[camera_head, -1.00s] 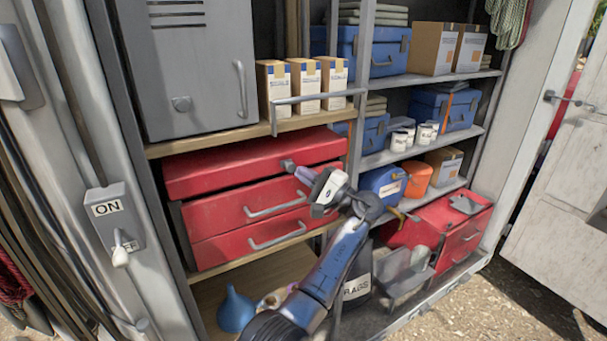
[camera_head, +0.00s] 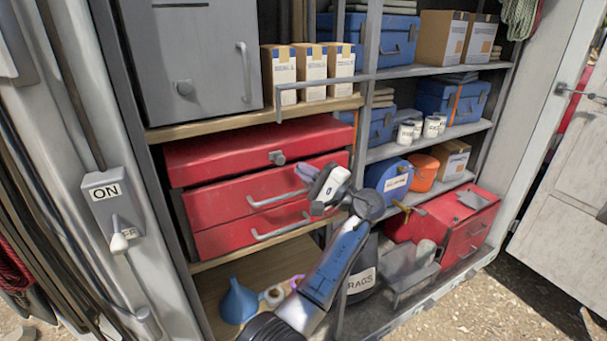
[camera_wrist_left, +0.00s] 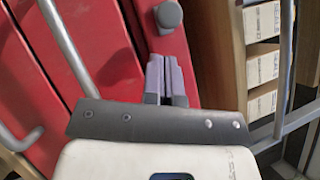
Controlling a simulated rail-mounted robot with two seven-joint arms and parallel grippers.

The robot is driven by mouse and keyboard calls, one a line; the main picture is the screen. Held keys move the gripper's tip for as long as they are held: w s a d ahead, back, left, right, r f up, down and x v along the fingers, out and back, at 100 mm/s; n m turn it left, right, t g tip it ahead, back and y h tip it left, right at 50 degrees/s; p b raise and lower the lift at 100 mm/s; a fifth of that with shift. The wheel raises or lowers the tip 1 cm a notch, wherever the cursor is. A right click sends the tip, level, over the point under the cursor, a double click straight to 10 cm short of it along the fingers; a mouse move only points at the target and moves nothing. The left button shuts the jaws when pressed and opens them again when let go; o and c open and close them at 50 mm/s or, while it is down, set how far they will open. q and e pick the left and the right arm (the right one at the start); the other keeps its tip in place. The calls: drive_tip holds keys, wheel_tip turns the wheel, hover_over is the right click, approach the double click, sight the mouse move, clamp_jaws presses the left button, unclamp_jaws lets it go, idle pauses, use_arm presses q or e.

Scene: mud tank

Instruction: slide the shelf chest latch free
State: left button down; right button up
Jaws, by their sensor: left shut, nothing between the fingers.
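The red shelf chest (camera_head: 215,155) stands on the middle shelf at left. Its latch, a small grey knob (camera_head: 277,158), sits on the front of the top section, right of the middle. My left gripper (camera_head: 305,172) is shut and empty. It is just right of the latch and a little below it, with a visible gap between them. In the left wrist view the closed fingers (camera_wrist_left: 165,80) point toward the latch knob (camera_wrist_left: 168,15), which is clear of the fingertips. My right gripper is in neither view.
Two bar handles (camera_head: 280,198) stick out below the latch. A grey rail (camera_head: 325,82) runs before the cartons (camera_head: 313,70) above. A grey upright (camera_head: 357,130) stands right of the chest. A blue funnel (camera_head: 238,302) sits below.

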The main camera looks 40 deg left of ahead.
use_arm(q)
drive_tip(key=b+v, duration=0.3)
drive_tip(key=v, duration=0.7)
drive_tip(key=shift+w+d+f, duration=0.25)
drive_tip(key=shift+w+f, duration=0.05)
drive_tip(key=shift+w, duration=0.05)
